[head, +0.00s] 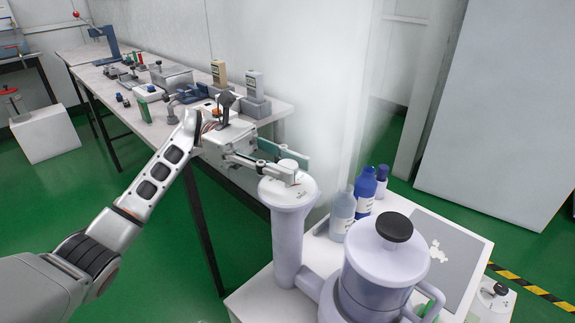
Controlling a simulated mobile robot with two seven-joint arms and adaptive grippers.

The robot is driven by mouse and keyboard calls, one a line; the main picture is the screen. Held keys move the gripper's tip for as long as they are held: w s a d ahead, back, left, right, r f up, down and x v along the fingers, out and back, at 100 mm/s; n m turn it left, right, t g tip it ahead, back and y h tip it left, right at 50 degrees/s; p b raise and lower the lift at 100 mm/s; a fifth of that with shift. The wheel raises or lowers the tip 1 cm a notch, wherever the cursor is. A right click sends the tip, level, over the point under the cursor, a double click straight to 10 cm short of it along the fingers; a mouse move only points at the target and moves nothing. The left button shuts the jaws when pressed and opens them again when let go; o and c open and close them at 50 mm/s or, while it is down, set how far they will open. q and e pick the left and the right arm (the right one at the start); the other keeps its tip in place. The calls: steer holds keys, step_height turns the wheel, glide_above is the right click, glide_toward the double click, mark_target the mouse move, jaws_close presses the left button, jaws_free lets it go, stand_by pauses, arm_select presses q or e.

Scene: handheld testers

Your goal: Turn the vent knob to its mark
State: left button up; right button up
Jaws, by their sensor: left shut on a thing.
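The vent knob (289,164) is a small pale knob on top of a lilac-white column (289,225), which stands beside a round lidded vessel (385,262). My left gripper (284,165) reaches in from the left and is shut on the knob, one finger on its near side and one on its far side. Small dark marks show on the column's top, but they are too small to read, so I cannot tell how the knob stands to its mark. The fingers hide part of the knob. My right gripper is out of view.
The vessel has a black cap (394,227). Blue and grey bottles (366,185) stand close behind it on a white cart (475,247). A long bench (180,112) with handheld testers (254,84) runs along the wall behind my left arm.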

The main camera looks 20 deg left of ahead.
mark_target(288, 164)
arm_select(q)
steer(key=o, duration=1.1)
steer(key=shift+d, duration=0.1)
steer(key=shift+r, duration=0.15)
step_height(288, 164, up, 10)
steer(key=shift+f, duration=0.1)
